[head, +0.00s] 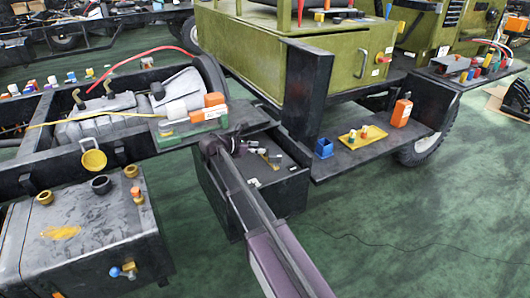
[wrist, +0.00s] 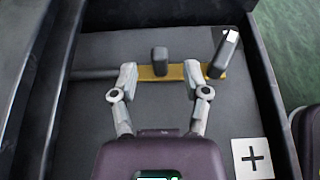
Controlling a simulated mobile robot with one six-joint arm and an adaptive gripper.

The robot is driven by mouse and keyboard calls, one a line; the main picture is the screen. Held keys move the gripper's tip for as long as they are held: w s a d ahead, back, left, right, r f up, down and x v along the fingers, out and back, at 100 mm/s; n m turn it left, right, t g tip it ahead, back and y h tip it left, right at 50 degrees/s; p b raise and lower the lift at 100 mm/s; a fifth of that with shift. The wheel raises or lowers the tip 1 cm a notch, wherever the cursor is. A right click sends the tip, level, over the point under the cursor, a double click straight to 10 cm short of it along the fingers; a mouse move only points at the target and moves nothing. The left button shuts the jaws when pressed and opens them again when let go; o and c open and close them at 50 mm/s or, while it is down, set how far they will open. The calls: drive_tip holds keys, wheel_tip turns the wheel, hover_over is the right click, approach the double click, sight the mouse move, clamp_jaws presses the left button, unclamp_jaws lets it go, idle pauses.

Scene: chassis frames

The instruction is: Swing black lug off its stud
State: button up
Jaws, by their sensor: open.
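In the wrist view my gripper (wrist: 159,68) is open, with one finger on each side of a dark upright block (wrist: 160,60). The block stands at the middle of a flat yellow bar (wrist: 181,72), and nothing is clamped. A dark cable or rod (wrist: 95,74) meets the bar's left end. A black tilted piece with a white top (wrist: 222,54) stands at its right end. I cannot tell which dark part is the lug or whether the fingertips touch the bar. In the head view my gripper (head: 228,143) is over the open black box (head: 243,205); its fingers are hard to make out.
The box's dark walls (wrist: 264,95) rise close on both sides. A white plus label (wrist: 253,158) lies at lower right. A grey tank (head: 85,235) stands left of the box; a black shelf with a yellow tray (head: 376,136) is at its right. Green floor is open at front right.

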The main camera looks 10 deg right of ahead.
sight(266, 147)
drive_tip(key=shift+b+x, duration=0.6)
drive_tip(key=shift+x, duration=1.45)
clamp_jaws()
